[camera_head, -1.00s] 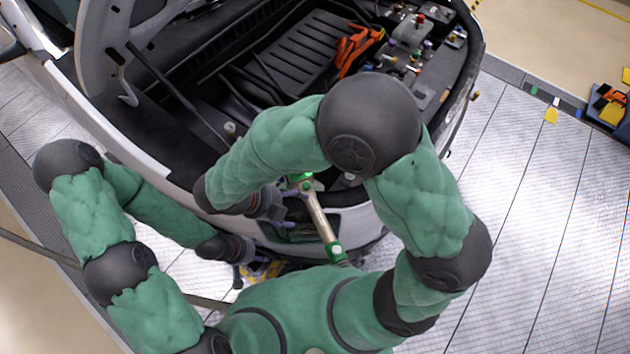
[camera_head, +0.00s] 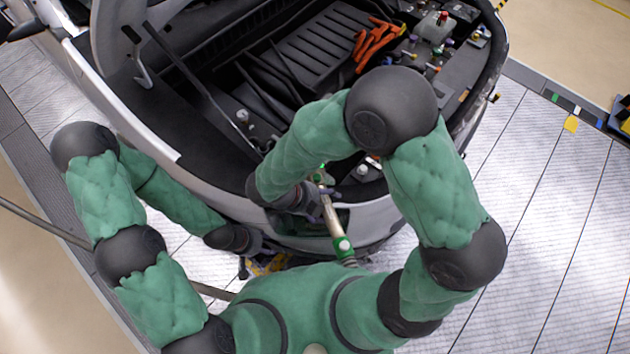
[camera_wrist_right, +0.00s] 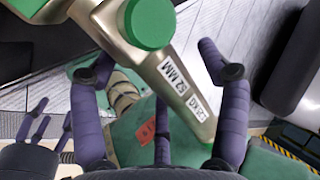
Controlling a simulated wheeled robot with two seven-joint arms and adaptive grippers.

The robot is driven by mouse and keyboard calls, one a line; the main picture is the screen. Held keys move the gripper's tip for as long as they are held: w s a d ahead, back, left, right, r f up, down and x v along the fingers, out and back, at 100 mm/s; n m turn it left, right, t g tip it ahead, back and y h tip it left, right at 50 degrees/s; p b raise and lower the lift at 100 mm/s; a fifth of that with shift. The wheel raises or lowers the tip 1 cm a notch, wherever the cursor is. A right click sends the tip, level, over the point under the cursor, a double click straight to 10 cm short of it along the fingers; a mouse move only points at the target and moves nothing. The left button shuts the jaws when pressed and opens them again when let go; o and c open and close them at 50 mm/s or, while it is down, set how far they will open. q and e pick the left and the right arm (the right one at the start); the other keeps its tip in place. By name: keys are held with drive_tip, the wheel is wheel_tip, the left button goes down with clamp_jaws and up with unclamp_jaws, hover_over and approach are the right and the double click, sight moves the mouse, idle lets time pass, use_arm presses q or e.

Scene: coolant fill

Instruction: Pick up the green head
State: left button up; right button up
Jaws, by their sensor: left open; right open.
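The green head (camera_wrist_right: 150,22) is a round green cap on a pale metal tool labelled "52 MM", at the top of the right wrist view. In the head view the tool has a green end (camera_head: 343,246) near my body, and its shaft (camera_head: 332,215) runs up to the car's front edge. My right gripper (camera_head: 318,207) is open beside the shaft. In the wrist view its purple fingers (camera_wrist_right: 152,75) are spread on both sides of the tool body, and I cannot tell whether they touch it. My left gripper (camera_head: 245,245) is open, lower left of the tool, partly hidden.
The car's front edge is close to both grippers. Clear grated floor (camera_head: 545,200) lies to the right.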

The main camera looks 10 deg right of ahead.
clamp_jaws()
drive_tip(key=shift+w+r, duration=0.1)
drive_tip(key=shift+r, duration=0.1)
